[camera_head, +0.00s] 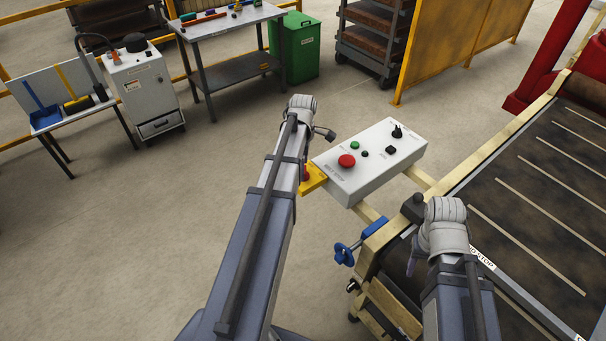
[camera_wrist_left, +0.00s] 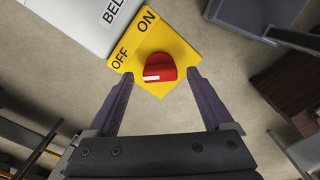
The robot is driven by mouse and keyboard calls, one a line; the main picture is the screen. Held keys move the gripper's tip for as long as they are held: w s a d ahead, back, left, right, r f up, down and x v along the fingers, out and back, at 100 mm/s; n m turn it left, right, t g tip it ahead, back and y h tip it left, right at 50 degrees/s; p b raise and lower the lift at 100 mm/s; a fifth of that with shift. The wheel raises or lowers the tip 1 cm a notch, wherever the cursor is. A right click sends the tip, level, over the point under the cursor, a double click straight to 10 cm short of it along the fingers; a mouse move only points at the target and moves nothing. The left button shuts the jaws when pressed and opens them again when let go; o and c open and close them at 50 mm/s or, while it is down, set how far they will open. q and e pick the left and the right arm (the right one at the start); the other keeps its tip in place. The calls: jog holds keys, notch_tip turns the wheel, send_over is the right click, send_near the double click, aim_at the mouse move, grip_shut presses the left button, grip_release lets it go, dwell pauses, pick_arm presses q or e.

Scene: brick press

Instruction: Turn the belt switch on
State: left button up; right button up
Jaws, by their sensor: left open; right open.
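The belt switch is a red knob (camera_wrist_left: 157,66) with a white mark on a yellow plate (camera_wrist_left: 178,42) lettered OFF and ON. The white mark lies on the knob's left, nearer the OFF lettering. My left gripper (camera_wrist_left: 159,77) is open, one finger on each side of the knob, with gaps visible; I cannot tell whether its tips reach the knob's depth. In the head view the yellow plate (camera_head: 316,180) shows at the control box's left end, partly hidden by my left arm. My right gripper (camera_head: 411,264) is open and empty beside the conveyor, mostly hidden by its wrist.
The light grey control box (camera_head: 372,180) carries a red push button (camera_head: 346,161), small buttons and a black knob (camera_head: 397,131). A conveyor (camera_head: 520,190) fills the right side. A blue handwheel (camera_head: 344,255) sits at its near corner.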

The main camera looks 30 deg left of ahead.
pick_arm(q)
jog(key=shift+f, duration=0.6)
jog(key=shift+r, duration=0.1)
grip_shut()
